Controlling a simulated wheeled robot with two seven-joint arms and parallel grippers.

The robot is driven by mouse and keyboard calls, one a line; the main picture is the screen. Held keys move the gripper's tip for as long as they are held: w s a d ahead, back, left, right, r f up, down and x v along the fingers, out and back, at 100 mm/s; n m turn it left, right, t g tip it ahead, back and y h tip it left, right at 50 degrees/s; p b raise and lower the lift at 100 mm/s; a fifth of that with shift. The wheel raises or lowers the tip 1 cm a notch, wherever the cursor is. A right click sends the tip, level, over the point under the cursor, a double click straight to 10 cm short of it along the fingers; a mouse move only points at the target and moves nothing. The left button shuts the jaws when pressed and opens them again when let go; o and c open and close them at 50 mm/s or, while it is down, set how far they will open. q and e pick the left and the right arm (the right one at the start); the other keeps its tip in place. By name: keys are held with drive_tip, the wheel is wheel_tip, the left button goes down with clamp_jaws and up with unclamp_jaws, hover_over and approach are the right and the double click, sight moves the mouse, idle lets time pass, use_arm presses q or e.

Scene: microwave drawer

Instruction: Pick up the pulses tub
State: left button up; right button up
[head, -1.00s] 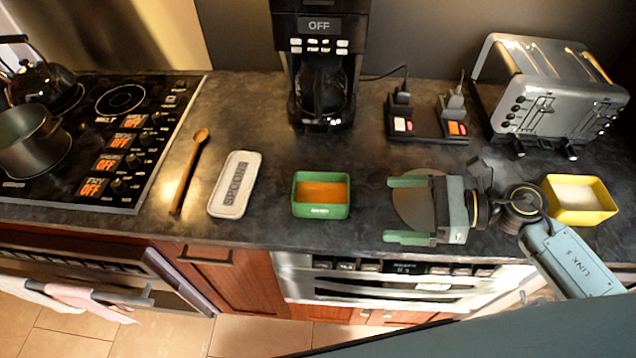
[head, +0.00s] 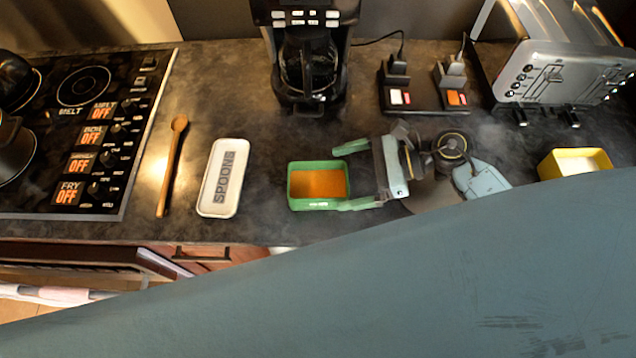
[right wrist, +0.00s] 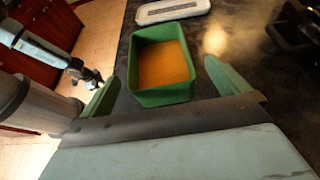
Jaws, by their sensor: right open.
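The pulses tub is a green, open rectangular tub (head: 319,204) with orange contents, standing on the dark counter in the middle of the head view. It also shows in the right wrist view (right wrist: 162,99), upright between and just ahead of the fingertips. My right gripper (head: 343,178) is open, with its green fingers pointing left at the tub's right side in the head view. In the right wrist view the right gripper (right wrist: 158,83) has one finger on each side of the tub's near end. I cannot tell whether a finger touches it. My left gripper is not clearly identifiable.
A white spoons tray (head: 223,177) and a wooden spoon (head: 172,167) lie left of the tub. A coffee maker (head: 310,65) stands behind it. A yellow tub (head: 575,163), a socket block (head: 425,98) and a toaster (head: 560,75) are to the right. The stove (head: 80,130) is far left.

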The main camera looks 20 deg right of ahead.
sight(325, 191)
drive_tip(key=shift+r+p+x, duration=0.25)
drive_tip(key=shift+p+x, duration=0.25)
drive_tip(key=shift+x, duration=1.8)
drive_tip(key=shift+a+f, duration=0.15)
drive_tip(key=shift+a, duration=0.05)
use_arm(q)
drive_tip(key=shift+w+r, duration=0.35)
drive_tip(key=shift+r, duration=0.45)
use_arm(e)
drive_tip(key=c, duration=1.1)
drive_tip(key=shift+c, duration=0.2)
